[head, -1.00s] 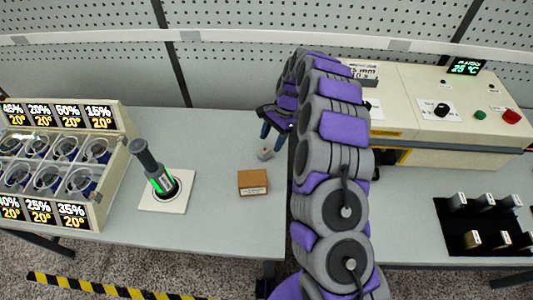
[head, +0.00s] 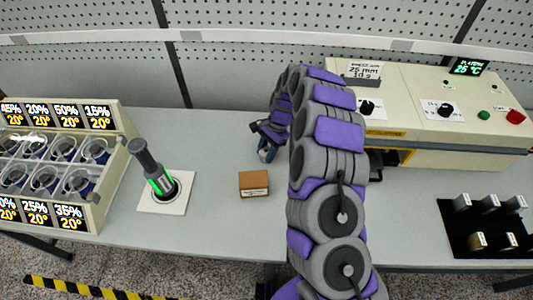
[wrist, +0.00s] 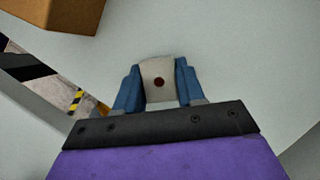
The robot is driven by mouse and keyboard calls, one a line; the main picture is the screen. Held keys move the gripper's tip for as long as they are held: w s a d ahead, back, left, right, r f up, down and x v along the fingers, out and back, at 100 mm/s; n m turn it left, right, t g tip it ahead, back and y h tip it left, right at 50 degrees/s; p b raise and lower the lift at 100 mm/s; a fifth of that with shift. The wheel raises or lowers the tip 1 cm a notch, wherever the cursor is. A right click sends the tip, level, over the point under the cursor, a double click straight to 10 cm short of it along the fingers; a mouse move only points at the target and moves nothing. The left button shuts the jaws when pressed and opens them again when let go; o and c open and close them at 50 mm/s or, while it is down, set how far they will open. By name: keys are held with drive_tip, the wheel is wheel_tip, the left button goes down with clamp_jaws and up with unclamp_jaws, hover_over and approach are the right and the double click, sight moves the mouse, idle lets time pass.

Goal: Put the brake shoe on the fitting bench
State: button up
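A small pale grey block with a dark red dot (wrist: 158,80), which I take to be the brake shoe, sits between the blue fingers of my gripper in the wrist view. My gripper (wrist: 159,82) has a finger against each side of it, with no clear gap. In the head view my gripper (head: 266,152) is low over the grey bench top (head: 225,220), and its fingers mostly hide the block. I cannot tell whether the block still touches the surface. No label marks which surface is the fitting bench.
A brown block with a small label (head: 254,184) lies just in front of my gripper. Left of it a dark cylinder with a green band (head: 158,175) leans in a white plate (head: 150,207). A rack of cups (head: 55,165) is far left, a cream machine (head: 430,110) right, a black tray (head: 465,240) front right.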

drive_tip(key=shift+a, duration=0.3)
drive_tip(key=c, duration=0.5)
drive_tip(key=shift+d, duration=0.1)
drive_tip(key=shift+c, duration=0.4)
drive_tip(key=shift+d, duration=0.15)
